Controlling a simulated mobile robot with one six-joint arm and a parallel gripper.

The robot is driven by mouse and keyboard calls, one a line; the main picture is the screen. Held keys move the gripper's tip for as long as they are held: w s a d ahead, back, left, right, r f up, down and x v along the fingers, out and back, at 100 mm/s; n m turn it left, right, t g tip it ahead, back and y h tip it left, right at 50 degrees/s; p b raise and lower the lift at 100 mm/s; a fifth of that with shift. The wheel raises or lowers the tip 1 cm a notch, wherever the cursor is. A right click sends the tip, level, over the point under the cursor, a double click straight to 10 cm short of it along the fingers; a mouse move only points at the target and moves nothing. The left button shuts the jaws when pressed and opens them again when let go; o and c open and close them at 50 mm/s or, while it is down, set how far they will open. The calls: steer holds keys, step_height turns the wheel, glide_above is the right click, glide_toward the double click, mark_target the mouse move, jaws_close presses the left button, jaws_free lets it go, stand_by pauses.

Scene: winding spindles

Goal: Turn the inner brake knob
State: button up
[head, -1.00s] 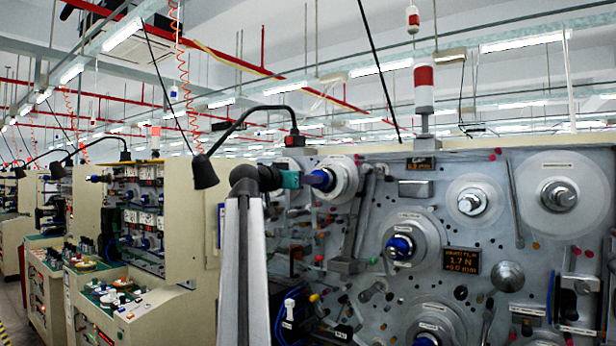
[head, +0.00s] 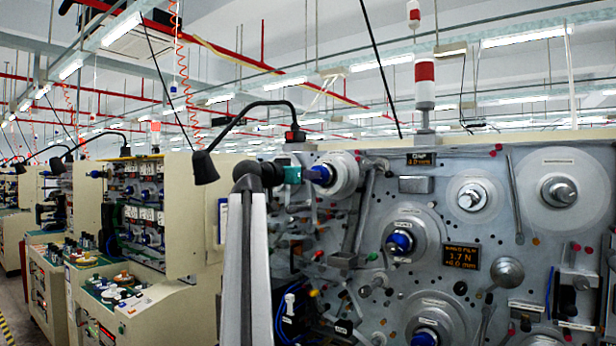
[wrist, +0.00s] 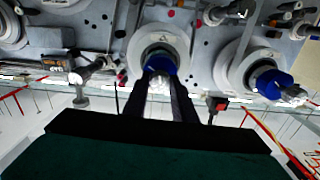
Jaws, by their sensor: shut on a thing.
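A blue brake knob (head: 321,175) sits on a round grey spindle hub at the upper left of the machine panel. In the head view my gripper (head: 308,175) reaches it from the left, and its fingertips are hard to make out. In the wrist view my gripper (wrist: 160,85) has its two dark fingers closed around the blue knob (wrist: 160,64), with the pale hub ring behind it. Other blue knobs stand on the middle hub (head: 399,242) and the lower hub (head: 424,338). Another blue knob (wrist: 268,84) shows at the right in the wrist view.
The grey panel (head: 520,215) carries several rollers, bare metal spindles and levers. An amber display (head: 461,257) is at its middle. A black lamp (head: 205,167) hangs left of my arm. Beige machines (head: 150,300) stand at the left.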

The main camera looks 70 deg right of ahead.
steer(key=shift+n, duration=0.3)
steer(key=shift+f+n, duration=0.2)
steer(key=shift+n, duration=7.2)
steer(key=o, duration=1)
steer(key=shift+o, duration=0.2)
steer(key=shift+w+a+r, duration=0.1)
steer(key=b+v, duration=0.4)
steer(key=v, duration=0.9)
steer(key=shift+a, duration=0.3)
